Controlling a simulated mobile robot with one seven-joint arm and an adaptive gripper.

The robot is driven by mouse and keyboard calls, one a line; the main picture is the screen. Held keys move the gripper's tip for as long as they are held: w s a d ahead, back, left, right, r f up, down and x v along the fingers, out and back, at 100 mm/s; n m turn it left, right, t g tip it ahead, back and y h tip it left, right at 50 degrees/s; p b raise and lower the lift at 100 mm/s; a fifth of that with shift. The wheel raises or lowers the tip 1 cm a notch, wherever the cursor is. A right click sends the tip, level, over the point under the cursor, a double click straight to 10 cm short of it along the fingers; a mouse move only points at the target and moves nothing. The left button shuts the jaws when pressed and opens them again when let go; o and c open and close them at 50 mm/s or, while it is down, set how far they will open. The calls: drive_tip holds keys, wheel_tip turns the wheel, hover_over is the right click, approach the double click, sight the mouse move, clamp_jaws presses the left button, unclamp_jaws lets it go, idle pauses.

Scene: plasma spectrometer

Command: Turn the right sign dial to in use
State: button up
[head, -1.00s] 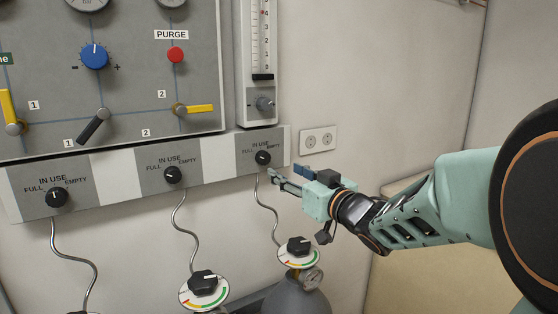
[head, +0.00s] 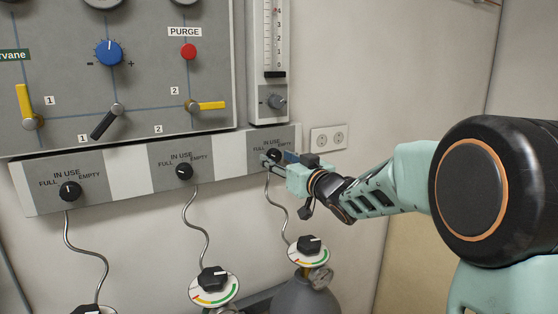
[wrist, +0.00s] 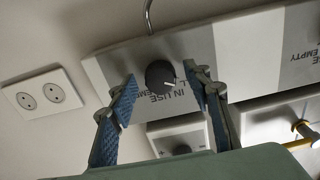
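The right sign dial (head: 274,154) is a black round knob on the grey panel with the labels FULL, IN USE and EMPTY. In the head view it is partly hidden by my gripper (head: 269,161). In the wrist view the dial (wrist: 160,74) sits between my two blue-padded fingers (wrist: 160,80), with a visible gap on both sides. My gripper is open around the dial. A small white mark on the knob faces the lower right in the wrist view, toward the lettering; the exact label it points at is hard to tell.
Two similar dials, the middle (head: 184,172) and the left (head: 70,191), are on the same strip. A flowmeter knob (head: 277,102) is just above. A wall socket (head: 328,138) is to the right. A gas cylinder (head: 308,296) with gauge stands below.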

drive_tip(key=c, duration=1.1)
drive_tip(key=shift+p, duration=0.3)
drive_tip(key=shift+r+m+p, duration=0.2)
drive_tip(key=shift+m+p, duration=0.85)
drive_tip(key=shift+m, duration=0.05)
drive_tip(key=m+p, duration=0.2)
drive_tip(key=shift+m+p, duration=0.3)
drive_tip(key=shift+p, duration=0.05)
drive_tip(key=m+p, duration=0.3)
drive_tip(key=m, duration=0.1)
drive_tip(key=shift+p, duration=0.3)
drive_tip(key=shift+f+m+p, duration=0.15)
drive_tip(key=shift+m+p, duration=0.7)
drive_tip(key=shift+m, duration=0.55)
